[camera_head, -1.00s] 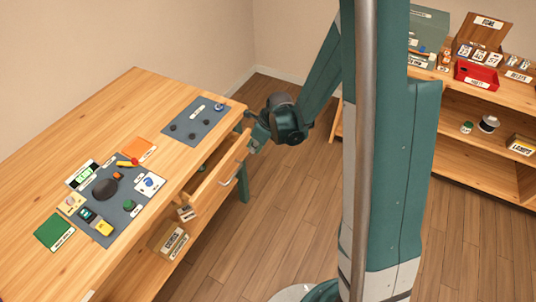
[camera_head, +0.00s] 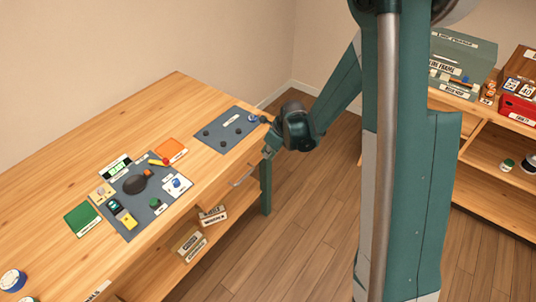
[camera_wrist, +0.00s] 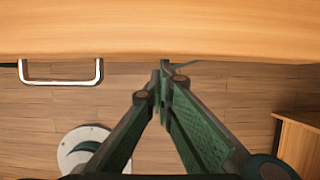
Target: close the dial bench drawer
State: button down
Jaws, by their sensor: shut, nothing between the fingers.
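The wooden bench (camera_head: 150,120) stands at left in the head view. Its drawer front (camera_head: 226,190) with a metal handle (camera_head: 243,178) sits at the right side, and no open gap into the drawer shows. It looks flush or nearly so; I cannot tell exactly. My gripper (camera_head: 267,153) is at the far end of the drawer front, beyond the handle. In the wrist view the shut, empty fingertips (camera_wrist: 164,68) meet the wooden edge, to the right of the handle (camera_wrist: 60,73). Whether they touch the drawer is hard to tell.
A grey mat (camera_head: 228,130) with dark knobs and another mat (camera_head: 145,205) with small parts lie on the bench. Boxes (camera_head: 189,243) stand on its lower shelf. A shelf unit (camera_head: 505,155) is at right. The floor (camera_head: 305,220) between is clear.

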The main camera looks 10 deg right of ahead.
jog(key=shift+w+a+r, duration=0.1)
jog(key=shift+w+a, duration=0.15)
jog(key=s+d+r+p, duration=0.2)
jog(key=s+d+r, duration=0.4)
jog(key=r, duration=0.3)
dwell(0.4)
jog(key=shift+r, duration=0.15)
dwell(0.5)
